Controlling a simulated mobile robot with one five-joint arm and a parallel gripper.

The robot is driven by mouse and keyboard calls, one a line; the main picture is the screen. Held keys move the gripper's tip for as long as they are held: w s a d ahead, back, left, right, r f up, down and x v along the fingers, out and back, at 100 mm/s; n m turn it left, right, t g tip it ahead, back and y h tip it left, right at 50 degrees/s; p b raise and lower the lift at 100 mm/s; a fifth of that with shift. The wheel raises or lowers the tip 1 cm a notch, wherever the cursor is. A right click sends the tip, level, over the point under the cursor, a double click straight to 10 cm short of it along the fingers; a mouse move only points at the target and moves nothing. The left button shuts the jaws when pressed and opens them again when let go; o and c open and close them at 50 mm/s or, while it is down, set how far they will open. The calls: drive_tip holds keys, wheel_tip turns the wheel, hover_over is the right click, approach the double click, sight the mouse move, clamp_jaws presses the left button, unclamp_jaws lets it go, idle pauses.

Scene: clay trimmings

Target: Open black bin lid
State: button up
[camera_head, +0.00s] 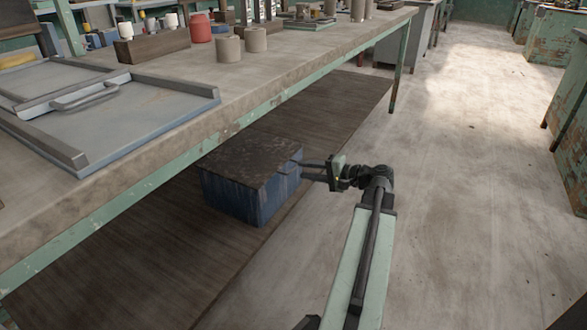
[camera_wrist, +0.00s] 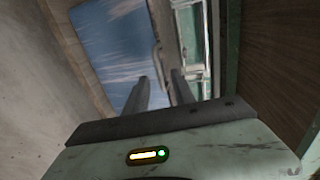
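The bin (camera_head: 235,200) is a worn blue box on dark boarding under the workbench. Its dark, rusty-looking lid (camera_head: 245,155) lies flat across the top, closed. My gripper (camera_head: 300,169) reaches in from the right, at the lid's right edge. Its two fingers point left toward the bin, with a gap between them. In the wrist view my gripper (camera_wrist: 158,88) also shows its fingers apart, before a streaked blue surface. A thin grey bar-like piece (camera_wrist: 156,60) shows beyond the gap. I cannot tell whether the fingers touch anything.
The workbench (camera_head: 250,85) overhangs the bin's far side. On it lie a grey metal panel with a handle (camera_head: 130,115), a red container (camera_head: 200,28) and clay-coloured cylinders (camera_head: 229,48). A bench leg (camera_head: 400,70) stands farther back. The concrete floor (camera_head: 470,200) at right is clear.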

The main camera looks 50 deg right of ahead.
sight(294, 168)
drive_tip(key=b+x, duration=0.1)
drive_tip(key=x, duration=0.4)
drive_tip(key=shift+w+f, duration=0.1)
drive_tip(key=shift+f, duration=0.05)
clamp_jaws()
idle(1.1)
